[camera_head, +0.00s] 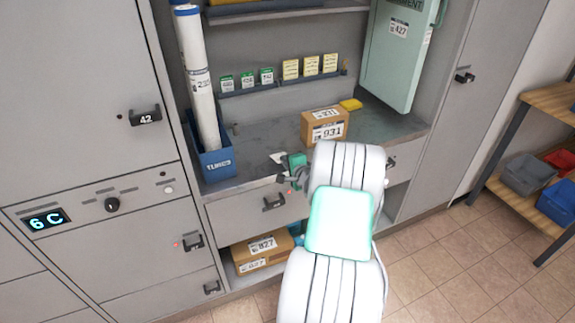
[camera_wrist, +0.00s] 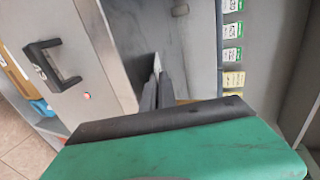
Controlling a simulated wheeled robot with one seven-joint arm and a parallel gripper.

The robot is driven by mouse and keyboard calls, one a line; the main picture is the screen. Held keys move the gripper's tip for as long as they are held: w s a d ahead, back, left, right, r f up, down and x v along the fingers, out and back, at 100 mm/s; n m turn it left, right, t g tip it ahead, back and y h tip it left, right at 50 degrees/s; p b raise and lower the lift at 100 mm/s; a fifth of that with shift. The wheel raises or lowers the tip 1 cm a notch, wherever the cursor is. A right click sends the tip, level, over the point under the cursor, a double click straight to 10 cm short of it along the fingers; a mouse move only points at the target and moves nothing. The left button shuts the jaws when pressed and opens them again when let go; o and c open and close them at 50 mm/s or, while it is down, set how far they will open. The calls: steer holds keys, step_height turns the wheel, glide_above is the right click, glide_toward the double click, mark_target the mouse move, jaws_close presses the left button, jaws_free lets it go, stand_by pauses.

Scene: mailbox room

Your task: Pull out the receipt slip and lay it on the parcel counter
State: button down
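The receipt slip (camera_head: 277,157) shows as a small white piece at my gripper's tip, over the front part of the counter. My gripper (camera_head: 284,172) is green and dark, and reaches in over the counter's front edge. In the wrist view, my gripper's dark fingers (camera_wrist: 157,92) are close together, with the pale pointed slip (camera_wrist: 157,64) sticking out between their tips, seen nearly edge-on. The parcel counter (camera_head: 250,152) is a dark grey surface; it also shows in the wrist view (camera_wrist: 140,28). Whether the slip touches the counter is hard to tell.
A parcel box (camera_head: 325,126) marked 931 stands on the counter to the right, with a yellow item (camera_head: 351,104) behind it. A blue bin (camera_head: 212,165) with white tubes stands at the left. A drawer handle (camera_head: 274,202) lies below the counter. The counter between bin and box is mostly clear.

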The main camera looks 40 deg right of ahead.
steer(key=c, duration=1.6)
jaws_free()
steer(key=shift+s, duration=0.1)
steer(key=s+a, duration=0.2)
steer(key=s, duration=0.7)
steer(key=shift+s+a+p, duration=0.25)
steer(key=shift+a+p, duration=0.1)
steer(key=shift+a, duration=0.05)
